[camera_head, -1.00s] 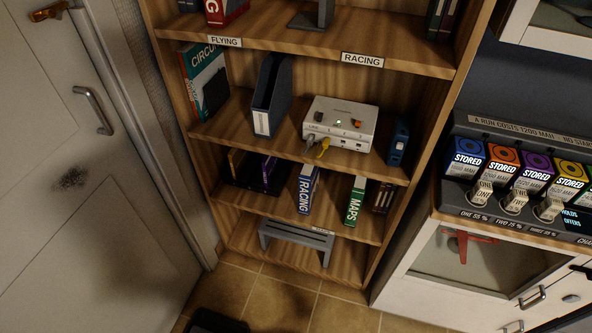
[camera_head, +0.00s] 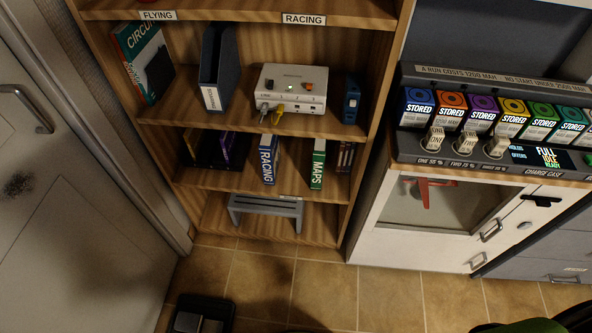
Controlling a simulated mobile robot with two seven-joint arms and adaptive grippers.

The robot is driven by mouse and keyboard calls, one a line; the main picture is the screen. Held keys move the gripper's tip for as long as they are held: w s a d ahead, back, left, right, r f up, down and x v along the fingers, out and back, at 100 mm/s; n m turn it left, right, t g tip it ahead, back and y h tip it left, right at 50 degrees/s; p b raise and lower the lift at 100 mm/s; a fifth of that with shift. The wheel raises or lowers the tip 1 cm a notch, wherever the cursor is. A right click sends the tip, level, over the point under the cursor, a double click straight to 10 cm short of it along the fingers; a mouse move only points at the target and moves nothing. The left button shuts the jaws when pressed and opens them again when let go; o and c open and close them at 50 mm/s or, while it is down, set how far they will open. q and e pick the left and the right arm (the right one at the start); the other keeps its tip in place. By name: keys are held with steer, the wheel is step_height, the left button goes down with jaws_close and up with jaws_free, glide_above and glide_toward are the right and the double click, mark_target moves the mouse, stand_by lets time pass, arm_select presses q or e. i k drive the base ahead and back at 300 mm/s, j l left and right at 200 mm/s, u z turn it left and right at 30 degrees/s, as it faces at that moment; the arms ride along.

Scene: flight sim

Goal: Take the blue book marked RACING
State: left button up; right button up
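The blue book marked RACING (camera_head: 268,160) stands upright on the lower middle shelf of the wooden bookcase, its spine facing me. A green book marked MAPS (camera_head: 317,165) stands to its right, with a gap between them. Dark and purple items (camera_head: 222,150) stand to its left in shadow. Neither of my grippers can be made out in the head view.
A grey step stool (camera_head: 265,209) stands on the bottom shelf below the book. A white box with plugs (camera_head: 290,88) sits on the shelf above. A charging counter (camera_head: 480,165) with several STORED packs is on the right, a door (camera_head: 60,215) on the left. Tiled floor (camera_head: 390,298) lies in front.

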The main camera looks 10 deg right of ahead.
mark_target(269, 150)
steer(key=k+l+u, duration=0.1)
steer(key=u, duration=0.3)
steer(key=k+l+u, duration=0.15)
steer(key=l+u, duration=0.2)
steer(key=k+l+u, duration=0.1)
steer(key=u, duration=0.3)
